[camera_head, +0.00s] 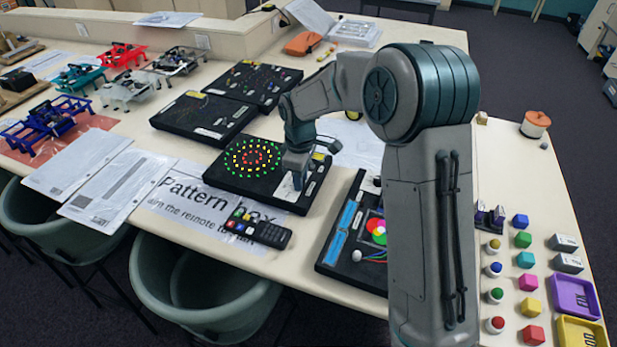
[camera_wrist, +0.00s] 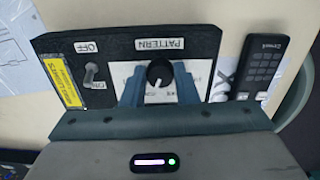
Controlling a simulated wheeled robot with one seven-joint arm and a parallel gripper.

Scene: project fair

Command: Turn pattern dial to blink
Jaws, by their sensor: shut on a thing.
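The pattern box (camera_head: 233,173) is a black panel on the table with rings of lit red, yellow and green dots. In the wrist view its face (camera_wrist: 208,42) shows a PATTERN label (camera_wrist: 158,45), read upside down. The pattern dial (camera_wrist: 159,73) is a round black knob with a white pointer mark, on a white plate whose printed position words are too small or covered to read. My gripper (camera_wrist: 159,90) is over the box with its two fingers on either side of the dial, shut on it. In the head view my gripper (camera_head: 297,170) hides the dial.
A toggle switch (camera_wrist: 90,72) with an OFF label stands beside the dial. A black remote (camera_head: 258,230) lies on the Pattern box sign (camera_head: 180,200) in front. Other black panels (camera_head: 205,118) stand behind, and another panel (camera_head: 345,225) lies to the right.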

